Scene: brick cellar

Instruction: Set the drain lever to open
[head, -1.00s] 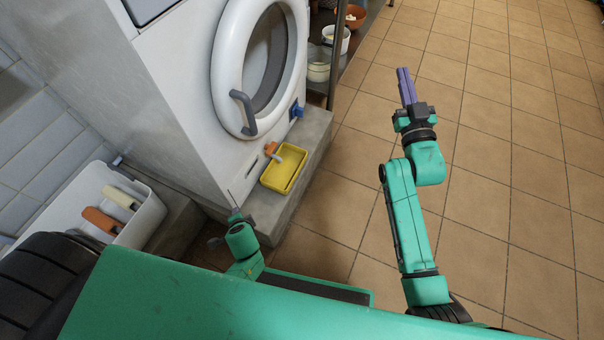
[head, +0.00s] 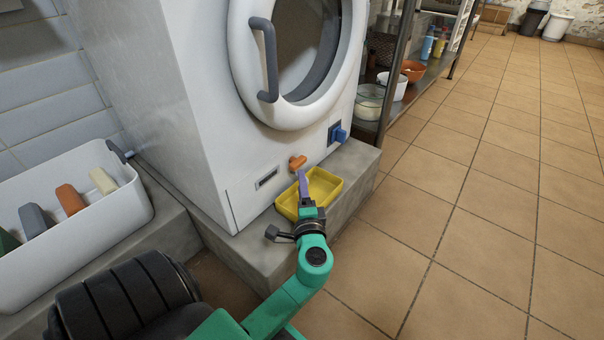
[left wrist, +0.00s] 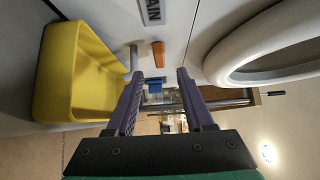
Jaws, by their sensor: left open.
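The drain lever is a small orange handle (head: 297,163) low on the front of the white machine (head: 210,110), beside a small label plate (head: 267,177). In the left wrist view the orange handle (left wrist: 158,54) is just beyond the fingertips, between their lines. The plate there ends in "AIN" (left wrist: 152,12). My left gripper (head: 302,174) has purple fingers pointing at the handle from in front. In the left wrist view its fingers (left wrist: 160,76) are apart with nothing between them. My right gripper is out of view.
A yellow tray (head: 333,182) sits on the concrete plinth (head: 365,175) right below the lever. A blue fitting (head: 337,134) is to the right. The round door (head: 240,75) is above. A white bin (head: 95,225) with coloured items stands left. Tiled floor to the right is clear.

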